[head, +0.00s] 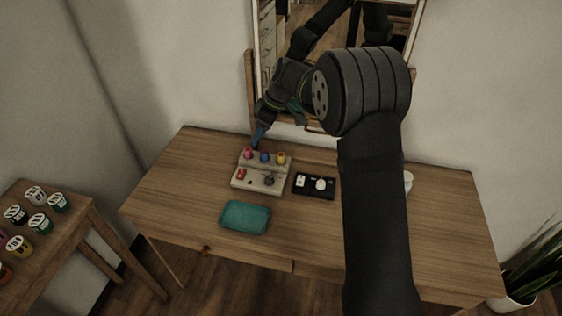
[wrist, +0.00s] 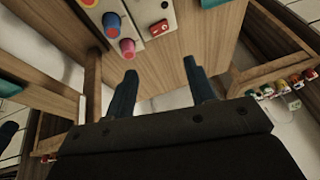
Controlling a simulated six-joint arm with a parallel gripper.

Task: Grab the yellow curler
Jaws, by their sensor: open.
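The yellow curler (head: 281,158) stands upright at the right end of a row of three on a pale rack (head: 240,184). In the wrist view the yellow curler (wrist: 90,3) is cut by the top edge. A blue curler (head: 265,157) is beside it and a pink curler (head: 248,152) is at the left end. My gripper (head: 257,140) is behind the rack's back left corner, nearest the pink curler. In the wrist view its fingers (wrist: 160,66) are wide apart with nothing between them.
A red item (head: 241,174) and a dark round item (head: 269,181) sit on the rack's front. A black tray (head: 314,194) with white items is to the right. A teal tray (head: 245,217) is in front. A mirror (head: 254,70) stands behind. The table's left is clear.

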